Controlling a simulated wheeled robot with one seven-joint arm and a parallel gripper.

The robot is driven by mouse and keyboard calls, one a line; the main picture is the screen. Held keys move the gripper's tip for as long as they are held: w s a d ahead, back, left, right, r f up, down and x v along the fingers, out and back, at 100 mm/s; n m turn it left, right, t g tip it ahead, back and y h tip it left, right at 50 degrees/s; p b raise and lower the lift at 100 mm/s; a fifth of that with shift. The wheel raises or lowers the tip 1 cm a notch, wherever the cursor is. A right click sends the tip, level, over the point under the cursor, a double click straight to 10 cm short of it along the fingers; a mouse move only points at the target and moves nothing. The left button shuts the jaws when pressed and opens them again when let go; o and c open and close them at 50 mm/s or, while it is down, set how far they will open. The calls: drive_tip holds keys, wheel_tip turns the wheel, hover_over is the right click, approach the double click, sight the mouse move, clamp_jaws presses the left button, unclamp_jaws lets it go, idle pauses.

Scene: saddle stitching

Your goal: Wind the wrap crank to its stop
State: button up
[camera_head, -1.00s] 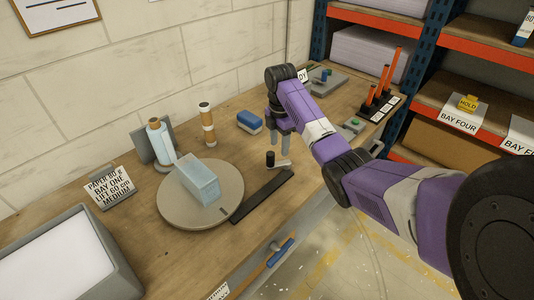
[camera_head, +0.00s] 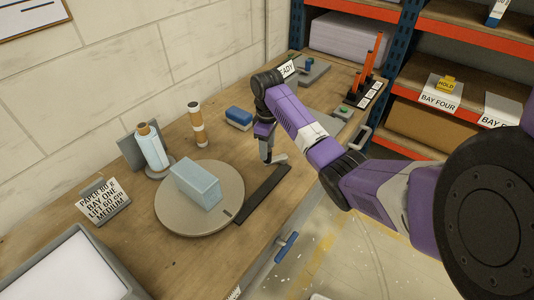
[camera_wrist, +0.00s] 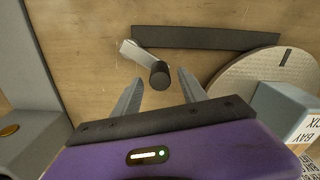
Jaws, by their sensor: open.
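The wrap crank (camera_wrist: 134,50) has a pale grey arm and an upright black knob (camera_wrist: 160,75). It sits on the bench beside a dark strip (camera_wrist: 205,38) and the round turntable (camera_wrist: 235,80). In the head view the crank arm (camera_head: 277,159) shows, but my gripper hides the knob. My gripper (camera_wrist: 160,78) is open, with one finger on each side of the knob near the fingertips; I cannot tell whether either touches it. In the head view my gripper (camera_head: 266,155) points down at the crank. A light blue block (camera_head: 196,184) lies on the turntable (camera_head: 180,222).
A bottle (camera_head: 151,147), a brown-banded roll (camera_head: 197,125) and a blue block (camera_head: 239,117) stand behind the turntable. A paper tray (camera_head: 105,260) is at front left. A grey fixture (camera_wrist: 25,90) fills the wrist view's left. Shelves (camera_head: 440,110) rise at right.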

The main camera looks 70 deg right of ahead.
drive_tip(key=shift+f, duration=1.85)
clamp_jaws()
